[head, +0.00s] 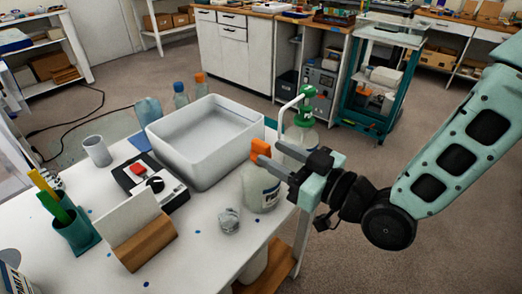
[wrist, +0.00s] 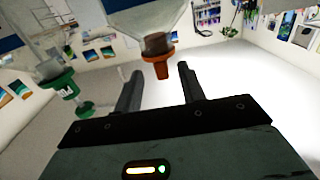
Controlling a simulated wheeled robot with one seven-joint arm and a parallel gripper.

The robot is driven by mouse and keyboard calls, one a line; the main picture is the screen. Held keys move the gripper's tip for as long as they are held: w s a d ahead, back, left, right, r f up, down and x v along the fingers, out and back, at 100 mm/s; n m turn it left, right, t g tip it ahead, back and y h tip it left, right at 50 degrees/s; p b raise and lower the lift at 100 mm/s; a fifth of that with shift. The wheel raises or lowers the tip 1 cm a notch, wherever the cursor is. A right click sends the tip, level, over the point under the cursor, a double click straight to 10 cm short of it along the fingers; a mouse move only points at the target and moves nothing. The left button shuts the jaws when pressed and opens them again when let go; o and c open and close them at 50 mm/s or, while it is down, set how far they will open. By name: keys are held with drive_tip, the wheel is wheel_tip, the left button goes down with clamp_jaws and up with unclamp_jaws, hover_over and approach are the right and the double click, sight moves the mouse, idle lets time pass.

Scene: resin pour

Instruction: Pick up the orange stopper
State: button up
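The orange stopper (head: 261,148) sits in the neck of a pale bottle with a printed label (head: 259,188), near the table's right edge. My gripper (head: 277,168) is close to the stopper, coming in from the right. In the wrist view, which looks upside down, the stopper (wrist: 160,64) lies ahead of the gap between the two black fingers of my gripper (wrist: 160,82). The fingers are spread, with nothing held between them. A gap seems to remain between stopper and fingertips. The stopper's lower end is hidden in the bottle neck.
A green-topped pump bottle (head: 297,128) stands just behind the gripper; its green top shows at left in the wrist view (wrist: 62,86). A white tub (head: 185,160), a small clear cup (head: 229,220) and a scale (head: 167,197) share the table (head: 190,258).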

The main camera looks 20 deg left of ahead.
sight(269, 151)
drive_tip(key=p+x, duration=0.1)
drive_tip(key=x, duration=0.3)
drive_tip(key=shift+a+r, duration=0.15)
drive_tip(key=shift+a, duration=0.05)
drive_tip(key=shift+c, duration=0.3)
clamp_jaws()
wheel_tip(269, 151, up, 10)
drive_tip(key=shift+f, duration=0.2)
drive_tip(key=shift+r+p, duration=1.05)
drive_tip(key=shift+r, duration=0.9)
